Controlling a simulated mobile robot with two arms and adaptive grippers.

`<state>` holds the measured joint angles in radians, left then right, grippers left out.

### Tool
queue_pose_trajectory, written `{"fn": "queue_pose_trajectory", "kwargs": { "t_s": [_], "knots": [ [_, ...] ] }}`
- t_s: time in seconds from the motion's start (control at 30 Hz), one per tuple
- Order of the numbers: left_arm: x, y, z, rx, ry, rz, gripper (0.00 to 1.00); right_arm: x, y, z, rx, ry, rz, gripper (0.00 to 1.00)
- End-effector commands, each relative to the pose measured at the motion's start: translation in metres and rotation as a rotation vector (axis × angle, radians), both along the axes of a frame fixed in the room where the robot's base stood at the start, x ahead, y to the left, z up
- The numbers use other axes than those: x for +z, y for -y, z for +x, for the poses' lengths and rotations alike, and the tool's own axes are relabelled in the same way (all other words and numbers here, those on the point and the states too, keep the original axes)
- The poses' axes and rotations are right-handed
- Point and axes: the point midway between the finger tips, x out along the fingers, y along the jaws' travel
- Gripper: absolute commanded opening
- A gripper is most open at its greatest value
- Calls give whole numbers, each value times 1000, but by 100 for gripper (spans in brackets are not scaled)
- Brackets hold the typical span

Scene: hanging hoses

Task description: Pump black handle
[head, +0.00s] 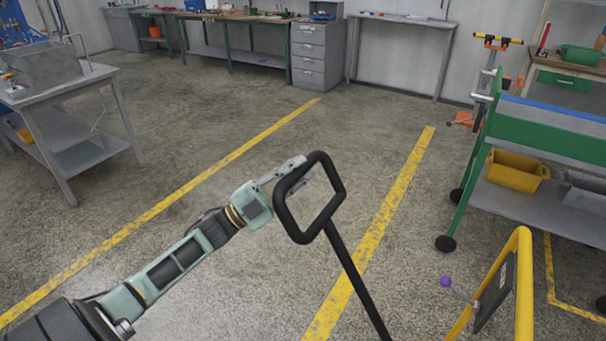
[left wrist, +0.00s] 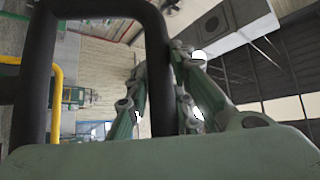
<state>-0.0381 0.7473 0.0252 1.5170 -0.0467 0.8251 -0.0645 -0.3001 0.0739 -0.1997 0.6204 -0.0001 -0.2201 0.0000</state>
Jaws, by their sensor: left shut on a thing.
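The black handle (head: 342,196) is a rounded loop on top of a black shaft that slants down to the bottom of the head view. My left gripper (head: 300,172) is at the upper left part of the loop, shut on it. In the left wrist view, the black handle (left wrist: 160,85) runs between the fingers of my left gripper (left wrist: 160,100), and another side of the loop stands at the left. The lower end of the shaft is out of view. My right gripper is not in view.
A yellow frame (head: 524,290) with a purple ball (head: 445,281) stands at the lower right. A green cart (head: 545,130) with a yellow bin (head: 516,171) is at the right. A grey table (head: 65,95) is at the left. The floor between the yellow lines is clear.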

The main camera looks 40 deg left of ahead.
Motion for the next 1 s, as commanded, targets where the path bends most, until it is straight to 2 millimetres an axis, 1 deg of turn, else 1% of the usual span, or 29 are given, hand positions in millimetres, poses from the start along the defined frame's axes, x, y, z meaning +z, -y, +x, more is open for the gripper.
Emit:
{"fn": "queue_pose_trajectory", "kwargs": {
  "t_s": [0.33,0.37,0.57,0.87,1.0],
  "knots": [
    [-1,0,0,0,-4,-4,0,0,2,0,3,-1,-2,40],
    [-1,0,0,-1,-4,-4,23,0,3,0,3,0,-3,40],
    [-1,0,0,0,-3,-2,40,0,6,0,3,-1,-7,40],
    [-1,0,-1,0,-2,-2,40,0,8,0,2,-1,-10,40],
    [-7,-6,-8,2,-4,-1,40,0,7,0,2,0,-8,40]
  ]
}}
